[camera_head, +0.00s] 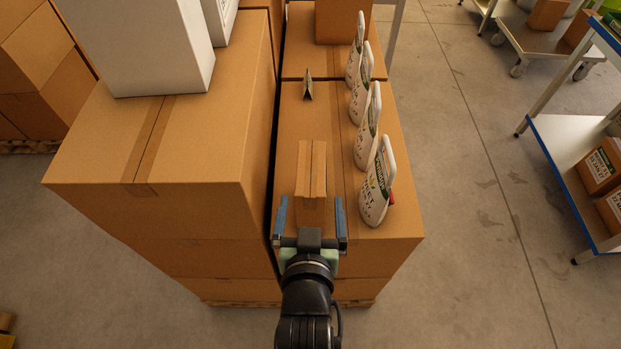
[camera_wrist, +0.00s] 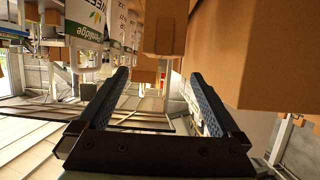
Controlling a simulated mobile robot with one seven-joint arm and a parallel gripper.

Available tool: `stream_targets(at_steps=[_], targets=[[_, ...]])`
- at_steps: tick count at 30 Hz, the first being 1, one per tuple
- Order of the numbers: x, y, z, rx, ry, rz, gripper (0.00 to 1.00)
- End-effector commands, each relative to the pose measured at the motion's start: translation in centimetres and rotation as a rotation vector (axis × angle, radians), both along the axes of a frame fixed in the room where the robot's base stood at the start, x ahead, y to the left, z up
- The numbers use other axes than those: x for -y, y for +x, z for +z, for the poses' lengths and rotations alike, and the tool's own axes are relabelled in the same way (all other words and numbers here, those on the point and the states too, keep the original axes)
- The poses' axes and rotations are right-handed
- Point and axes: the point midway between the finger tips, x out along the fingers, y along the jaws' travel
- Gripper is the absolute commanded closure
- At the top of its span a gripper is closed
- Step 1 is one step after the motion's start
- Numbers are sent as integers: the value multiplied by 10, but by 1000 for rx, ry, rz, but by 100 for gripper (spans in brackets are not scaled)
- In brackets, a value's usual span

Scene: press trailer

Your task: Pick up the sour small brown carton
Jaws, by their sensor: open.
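The small brown carton (camera_head: 311,170), with a tape strip along its top, stands on a large brown box (camera_head: 375,170). In the wrist view a small brown carton (camera_wrist: 165,30), seemingly the same one, shows beyond and above the fingertips. My gripper (camera_head: 310,203) is open at the near end of the carton, one blue finger to each side in the head picture. In the wrist view nothing shows between the fingers of my gripper (camera_wrist: 160,76). The carton's lower near part is partly hidden by my gripper.
A row of several white bottles (camera_head: 374,190) stands close to the carton's right. A small dark wedge-shaped item (camera_head: 308,87) stands behind it. A taller stack of brown boxes (camera_head: 200,145) rises on the left. Open floor (camera_head: 470,190) lies to the right, before a shelf cart (camera_head: 570,150).

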Motion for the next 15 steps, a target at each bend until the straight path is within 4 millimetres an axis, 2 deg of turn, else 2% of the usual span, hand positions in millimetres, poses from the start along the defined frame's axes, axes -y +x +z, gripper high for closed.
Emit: stream_targets(at_steps=[2, 5, 15], targets=[[-1, -6, -10, -28, 2, 0, 0], [0, 1, -17, -36, 2, -1, 0], [2, 52, -37, -34, 1, -2, 0]])
